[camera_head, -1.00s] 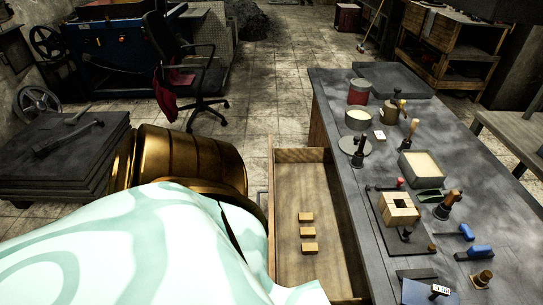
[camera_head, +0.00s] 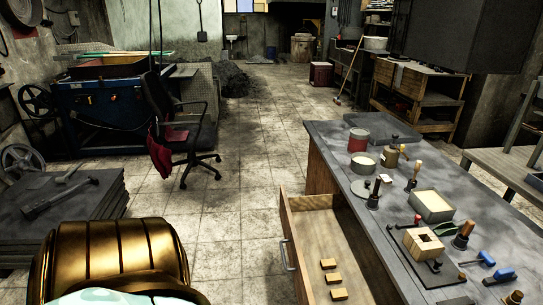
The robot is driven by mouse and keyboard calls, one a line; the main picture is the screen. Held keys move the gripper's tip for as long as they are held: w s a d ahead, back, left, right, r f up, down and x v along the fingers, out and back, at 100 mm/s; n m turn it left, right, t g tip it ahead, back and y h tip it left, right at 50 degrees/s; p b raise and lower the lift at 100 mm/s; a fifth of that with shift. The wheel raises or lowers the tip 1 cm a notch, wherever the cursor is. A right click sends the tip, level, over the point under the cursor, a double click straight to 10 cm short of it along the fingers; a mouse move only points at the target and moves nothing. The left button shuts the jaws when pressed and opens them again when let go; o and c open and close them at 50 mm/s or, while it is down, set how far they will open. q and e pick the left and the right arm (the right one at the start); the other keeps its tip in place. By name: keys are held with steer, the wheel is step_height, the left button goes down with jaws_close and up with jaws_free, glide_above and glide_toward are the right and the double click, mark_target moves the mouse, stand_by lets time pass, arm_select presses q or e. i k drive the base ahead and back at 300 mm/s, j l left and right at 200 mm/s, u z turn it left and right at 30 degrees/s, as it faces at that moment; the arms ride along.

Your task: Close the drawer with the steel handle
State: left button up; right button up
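The wooden drawer (camera_head: 292,213) stands open, pulled out to the left of the grey-topped workbench (camera_head: 345,150). Its steel handle (camera_head: 287,255) is a small upright bar on the drawer's left outer face, with nothing touching it. Three small wooden blocks (camera_head: 332,278) lie on the drawer floor. The near end of the drawer is cut off by the bottom of the picture. A gold rounded part of my own body fills the lower left, apart from the drawer. Neither of my grippers is in view.
The bench top holds tins, a sand tray (camera_head: 431,205), a wooden block mould (camera_head: 424,244) and several hand tools. An office chair (camera_head: 178,125) stands at the back left. A stack of dark slabs (camera_head: 70,205) is at the left. Tiled floor left of the drawer is clear.

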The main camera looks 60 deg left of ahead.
mark_target(317, 229)
steer(key=u, duration=1.65)
